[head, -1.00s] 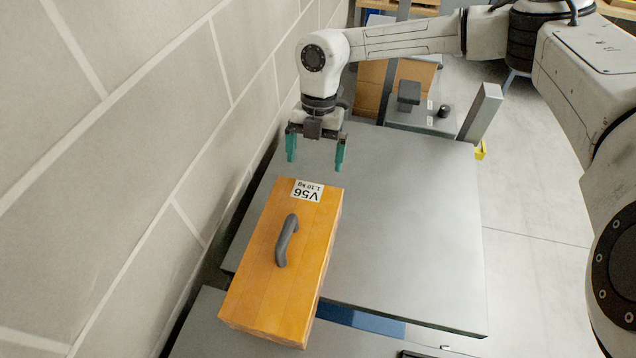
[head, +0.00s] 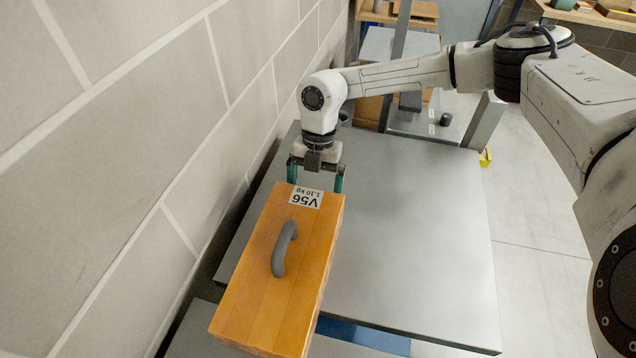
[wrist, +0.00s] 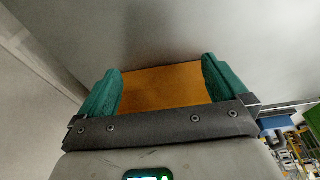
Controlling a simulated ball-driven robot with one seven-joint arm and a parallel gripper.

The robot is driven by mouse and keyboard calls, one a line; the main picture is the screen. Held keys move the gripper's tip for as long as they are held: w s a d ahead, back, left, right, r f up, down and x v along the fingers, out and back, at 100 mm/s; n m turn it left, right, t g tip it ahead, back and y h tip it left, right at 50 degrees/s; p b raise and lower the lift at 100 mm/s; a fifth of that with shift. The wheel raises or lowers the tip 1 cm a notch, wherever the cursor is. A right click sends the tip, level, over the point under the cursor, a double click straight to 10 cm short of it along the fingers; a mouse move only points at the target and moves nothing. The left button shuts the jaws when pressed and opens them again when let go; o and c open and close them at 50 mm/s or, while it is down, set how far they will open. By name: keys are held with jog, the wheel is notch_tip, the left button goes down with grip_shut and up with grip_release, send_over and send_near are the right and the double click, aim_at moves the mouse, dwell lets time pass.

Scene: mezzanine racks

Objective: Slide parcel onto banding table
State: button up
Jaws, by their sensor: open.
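The parcel (head: 265,260) is an orange-brown box with a dark grey handle (head: 284,248) and a white V56 label (head: 305,197). Its far part lies over the grey table (head: 420,240) and its near end reaches over the gap toward a nearer grey surface (head: 195,330). My gripper (head: 315,180) is open and low at the parcel's far, labelled end, with green fingers pointing down.
A block wall (head: 130,130) runs close along the left. The grey table is bare right of the parcel. A blue part (head: 365,337) shows in the gap at its near edge. A grey post (head: 484,122) and a yellow item (head: 486,157) stand beyond its far right corner.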

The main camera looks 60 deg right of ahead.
aim_at(289, 258)
jog(key=shift+a, duration=0.1)
jog(key=shift+s+a+p, duration=1.1)
jog(key=shift+a+p, duration=0.2)
jog(key=shift+a, duration=1.65)
jog(key=shift+s+a+p, duration=1.05)
jog(key=shift+a+p, duration=0.3)
jog(key=shift+a, duration=1.55)
jog(key=shift+s+a+p, duration=1.1)
jog(key=shift+a+p, duration=0.2)
jog(key=shift+a, duration=1.65)
jog(key=shift+s+a+p, duration=0.25)
jog(key=shift+a, duration=0.35)
jog(key=shift+s+a+p, duration=0.2)
jog(key=shift+a+p, duration=0.05)
jog(key=shift+a, duration=0.35)
jog(key=shift+w+d, duration=0.3)
jog(key=shift+d, duration=0.45)
jog(key=shift+w+d, duration=0.25)
jog(key=shift+d, duration=0.45)
